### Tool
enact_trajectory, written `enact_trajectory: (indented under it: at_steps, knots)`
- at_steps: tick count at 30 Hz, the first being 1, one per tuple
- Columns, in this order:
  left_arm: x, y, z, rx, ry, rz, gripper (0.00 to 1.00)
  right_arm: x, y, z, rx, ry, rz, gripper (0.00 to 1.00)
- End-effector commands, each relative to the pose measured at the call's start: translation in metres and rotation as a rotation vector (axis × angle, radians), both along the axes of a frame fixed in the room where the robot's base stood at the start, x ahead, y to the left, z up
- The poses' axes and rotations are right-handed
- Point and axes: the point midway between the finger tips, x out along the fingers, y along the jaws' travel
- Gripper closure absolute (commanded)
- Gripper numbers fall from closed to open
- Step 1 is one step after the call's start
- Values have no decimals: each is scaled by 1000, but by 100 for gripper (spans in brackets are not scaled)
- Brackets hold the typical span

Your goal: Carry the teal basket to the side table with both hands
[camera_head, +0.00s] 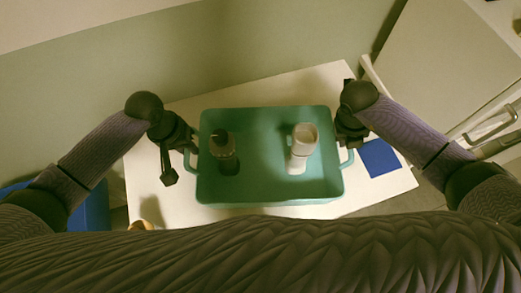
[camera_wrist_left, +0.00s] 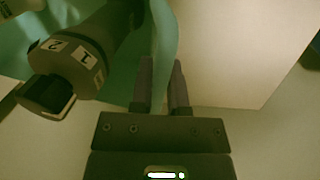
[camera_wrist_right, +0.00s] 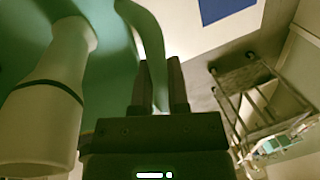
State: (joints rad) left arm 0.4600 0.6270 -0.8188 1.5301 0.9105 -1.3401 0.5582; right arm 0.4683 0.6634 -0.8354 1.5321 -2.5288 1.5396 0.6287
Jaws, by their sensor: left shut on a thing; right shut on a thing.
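The teal basket (camera_head: 262,195) is over a white table top (camera_head: 155,185) in the head view, roughly level. It holds a dark bottle (camera_head: 224,150) and a white bottle (camera_head: 302,148), both upright. My left gripper (camera_head: 187,148) is shut on the basket's left handle; its fingers also show in the left wrist view (camera_wrist_left: 162,75), beside the dark numbered bottle (camera_wrist_left: 75,62). My right gripper (camera_head: 348,146) is shut on the right handle; its fingers show in the right wrist view (camera_wrist_right: 160,78) around the teal handle (camera_wrist_right: 152,45). I cannot tell whether the basket touches the table.
A blue square (camera_head: 380,158) lies on the table right of the basket. A blue object (camera_head: 97,208) stands at the lower left. A small orange thing (camera_head: 141,225) shows at the near edge. A metal-framed rack (camera_wrist_right: 255,90) is at the right. A wall is behind the table.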

Motion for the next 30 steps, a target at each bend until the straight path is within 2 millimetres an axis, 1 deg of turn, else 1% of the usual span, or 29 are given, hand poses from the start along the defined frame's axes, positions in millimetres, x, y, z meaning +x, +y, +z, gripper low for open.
enact_trajectory:
  at_steps: [1, 2, 3, 5, 6, 7, 8, 14, 17, 20, 24, 27, 30]
  knots:
    - [0, 1, -12, 3, 2, 2, 100, 0, -1, -12, -3, 2, -1, 100]
    - [0, 1, -16, 3, 2, 2, 100, 0, -1, -16, -3, 3, -2, 100]
    - [0, 1, -12, 3, 2, 2, 74, 0, -1, -12, -3, 3, -2, 74]
    - [0, 1, -9, 3, 2, 1, 61, 0, -1, -9, -3, 2, -1, 61]
    - [0, 1, -9, 2, 2, 1, 53, 0, -1, -9, -2, 2, -1, 53]
    - [0, 1, -9, 2, 2, 1, 47, 0, -1, -9, -2, 2, -1, 47]
    - [0, 1, -9, 2, 1, 1, 45, 0, -1, -9, -2, 2, -1, 45]
    - [0, 0, -9, 1, 1, 1, 45, 0, 0, -9, -1, 2, 0, 45]
    - [0, 1, -4, 1, 1, 1, 45, 0, 0, -9, -1, 1, 0, 45]
    - [1, 5, 15, 0, -2, 0, 45, 0, 0, -9, 0, 1, 0, 45]
    - [1, 13, 55, 3, -3, -1, 45, 0, 0, -9, 0, 1, 0, 45]
    - [1, 18, 80, 2, -3, 0, 45, 0, 0, -9, 0, 1, 0, 45]
    - [1, 21, 98, 2, -1, 0, 45, 0, 0, -9, 0, 1, 0, 45]
